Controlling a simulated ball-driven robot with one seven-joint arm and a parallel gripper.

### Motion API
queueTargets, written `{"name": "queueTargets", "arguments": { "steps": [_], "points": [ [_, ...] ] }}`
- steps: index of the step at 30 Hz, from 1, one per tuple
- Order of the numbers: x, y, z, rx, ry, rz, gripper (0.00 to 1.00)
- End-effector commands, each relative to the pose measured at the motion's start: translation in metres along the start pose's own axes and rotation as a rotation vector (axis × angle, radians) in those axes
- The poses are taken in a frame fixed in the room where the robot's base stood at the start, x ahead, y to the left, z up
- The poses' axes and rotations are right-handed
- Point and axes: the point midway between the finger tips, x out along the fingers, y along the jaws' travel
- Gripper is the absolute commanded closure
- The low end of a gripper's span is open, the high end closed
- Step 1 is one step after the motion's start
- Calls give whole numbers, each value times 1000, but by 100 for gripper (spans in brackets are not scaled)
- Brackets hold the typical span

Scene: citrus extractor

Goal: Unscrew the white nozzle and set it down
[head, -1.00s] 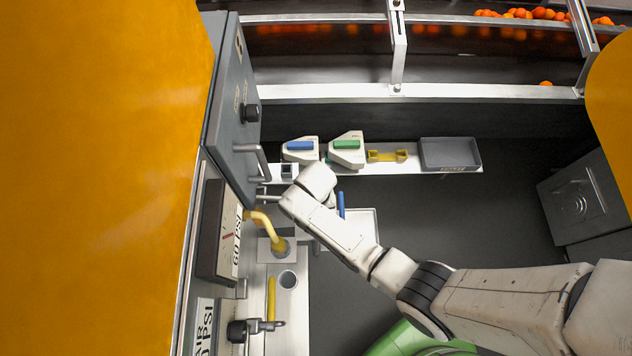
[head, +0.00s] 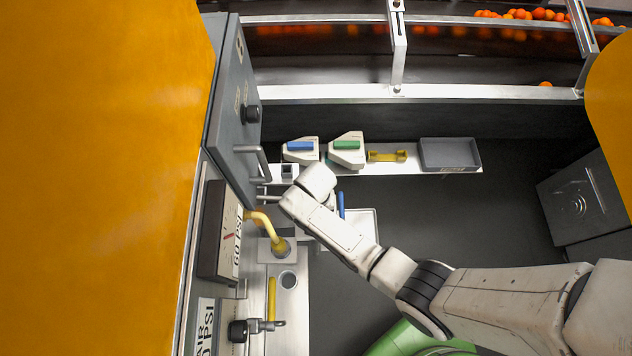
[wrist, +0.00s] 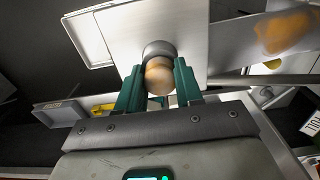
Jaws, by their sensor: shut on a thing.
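In the wrist view, my gripper (wrist: 158,70) has its two green fingers on either side of a short, rounded, pale tan piece, which I take to be the nozzle (wrist: 160,79). The fingers are shut on it. Its far end meets a dark round collar at a flat metal plate (wrist: 190,25); I cannot tell whether its thread is still engaged. In the head view, my arm's end covers the fingers and the nozzle, near the grey cabinet door.
A blue-topped unit (head: 300,157), a green-topped unit (head: 347,159), a yellow bracket (head: 387,156) and a grey tray (head: 448,142) line the back shelf. A door handle (head: 264,163) is close by.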

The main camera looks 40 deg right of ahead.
Motion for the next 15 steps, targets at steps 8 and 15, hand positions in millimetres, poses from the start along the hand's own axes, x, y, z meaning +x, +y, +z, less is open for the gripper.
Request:
{"name": "queueTargets", "arguments": {
  "steps": [8, 15],
  "points": [
    [-1, 0, 0, -140, 0, 0, 82],
    [0, 0, 0, -151, 0, 1, 82]
  ]
}}
